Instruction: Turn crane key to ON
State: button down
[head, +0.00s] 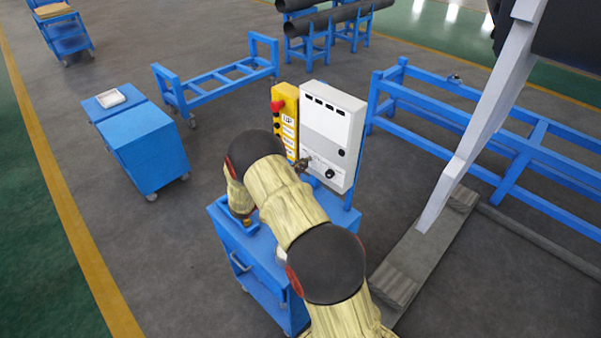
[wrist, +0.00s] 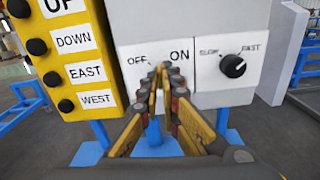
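The control box (head: 332,137) is white and stands on a blue cart; its lower panel shows in the wrist view (wrist: 141,58) with OFF and ON labels. My gripper (wrist: 163,72) reaches up to the panel just below and between these labels. Its two fingers are close together at the tips, with at most a narrow gap. The crane key is hidden behind the fingertips, so its angle and whether it is gripped cannot be told. In the head view my gripper (head: 303,163) is at the box's lower left, small and partly covered by my arm.
A yellow button box (wrist: 68,57) with UP, DOWN, EAST and WEST labels stands close left of the panel. A black speed knob (wrist: 232,66) is close right. The blue cart (head: 262,262) is below my arm. A blue rail frame (head: 480,140) stands at right.

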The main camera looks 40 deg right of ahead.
jog(key=shift+f+m+b, duration=0.15)
jog(key=shift+m+b, duration=3.65)
jog(key=shift+b, duration=0.7)
jog(key=c, duration=2)
grip_release()
jog(key=shift+c, duration=0.2)
jog(key=shift+m, duration=0.3)
jog(key=shift+a, duration=0.1)
jog(key=s+a, duration=0.1)
jog(key=a, duration=1)
jog(key=shift+a, duration=0.4)
